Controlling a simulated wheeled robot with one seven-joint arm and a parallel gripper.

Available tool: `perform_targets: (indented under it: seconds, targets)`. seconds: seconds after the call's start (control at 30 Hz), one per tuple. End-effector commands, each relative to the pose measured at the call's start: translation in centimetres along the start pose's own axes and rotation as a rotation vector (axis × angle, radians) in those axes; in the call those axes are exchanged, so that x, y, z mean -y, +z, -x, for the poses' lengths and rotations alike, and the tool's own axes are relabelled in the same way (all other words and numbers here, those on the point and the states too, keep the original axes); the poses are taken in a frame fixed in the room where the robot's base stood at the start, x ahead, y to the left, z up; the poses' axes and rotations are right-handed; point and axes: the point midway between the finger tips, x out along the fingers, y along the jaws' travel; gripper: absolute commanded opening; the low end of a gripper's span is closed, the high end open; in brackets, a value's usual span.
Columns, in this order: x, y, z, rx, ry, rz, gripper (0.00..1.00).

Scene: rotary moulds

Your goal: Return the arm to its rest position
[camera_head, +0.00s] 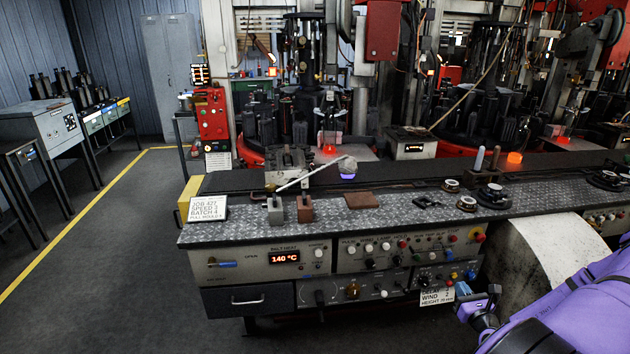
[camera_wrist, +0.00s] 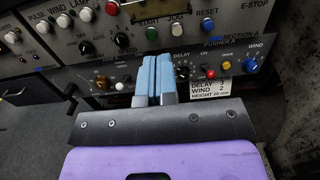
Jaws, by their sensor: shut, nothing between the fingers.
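My gripper (camera_head: 463,291) is at the lower right of the head view, in front of the control panel below the workbench top. My purple arm reaches in from the right edge. In the wrist view the two light-blue fingers (camera_wrist: 154,78) are together, with nothing between them. They point at the lower control panel (camera_wrist: 110,80), near its knobs and the small white label (camera_wrist: 210,90). I cannot tell how far the fingertips are from the panel.
The grey metal bench (camera_head: 400,215) carries a white sign (camera_head: 207,208), a brown block (camera_head: 361,200) and black fittings (camera_head: 491,195). Its panel has knobs, a drawer (camera_head: 248,301) and a red 140 °C display (camera_head: 284,257). A pale curved sheet (camera_head: 540,255) hangs beside my arm. Floor at left is open.

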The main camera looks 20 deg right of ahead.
Motion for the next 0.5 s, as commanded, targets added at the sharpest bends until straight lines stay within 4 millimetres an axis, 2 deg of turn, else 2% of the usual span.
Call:
perform_targets:
  seconds: [0.17,0.27,0.5]
  targets:
    - [-0.5,1.2,-0.7,0.01,0.05,0.021,0.0]
    - [-1.5,3.4,-1.9,0.028,0.148,0.063,0.0]
    - [-6.3,10.6,-4.8,0.079,0.48,0.201,0.0]
